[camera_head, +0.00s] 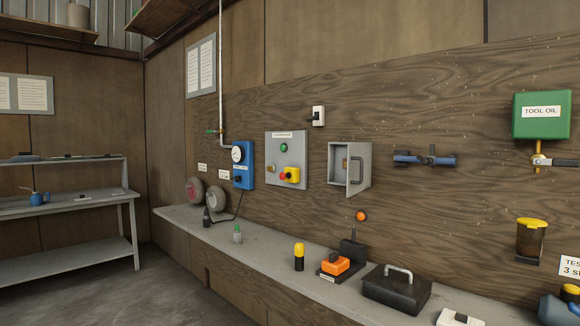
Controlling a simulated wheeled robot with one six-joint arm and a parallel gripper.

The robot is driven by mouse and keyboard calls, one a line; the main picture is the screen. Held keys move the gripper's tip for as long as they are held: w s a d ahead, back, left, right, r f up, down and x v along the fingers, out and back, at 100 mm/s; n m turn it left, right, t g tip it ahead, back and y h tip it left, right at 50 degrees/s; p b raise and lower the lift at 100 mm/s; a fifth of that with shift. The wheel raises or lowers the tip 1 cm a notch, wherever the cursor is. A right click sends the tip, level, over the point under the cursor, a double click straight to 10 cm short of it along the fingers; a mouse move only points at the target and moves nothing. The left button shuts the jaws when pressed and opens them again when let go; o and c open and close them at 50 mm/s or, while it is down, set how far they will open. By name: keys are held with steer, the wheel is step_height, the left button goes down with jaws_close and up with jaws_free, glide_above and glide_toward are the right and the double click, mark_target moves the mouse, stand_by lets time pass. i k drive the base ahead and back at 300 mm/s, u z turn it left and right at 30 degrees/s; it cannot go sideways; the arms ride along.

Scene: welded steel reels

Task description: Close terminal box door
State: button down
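The terminal box (335,151) is a small grey box fixed to the wooden wall, near the middle of the view. Its door (356,172) stands open, swung out from the wall toward me, with a dark handle on its face at the right. Part of the box's inside shows to the left of the door, with a small brownish part within. My gripper is not in view.
A grey control panel (300,152) is left of the box, and a blue valve-like fitting (425,159) is right of it. Below runs a long bench (269,258) holding an orange-and-black tool (336,265), a black case (397,291) and a yellow-capped bottle (299,257). The air before the box looks clear.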

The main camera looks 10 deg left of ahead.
mark_target(356, 152)
steer(key=u, duration=0.45)
steer(key=i, duration=1.3)
steer(key=z, duration=0.5)
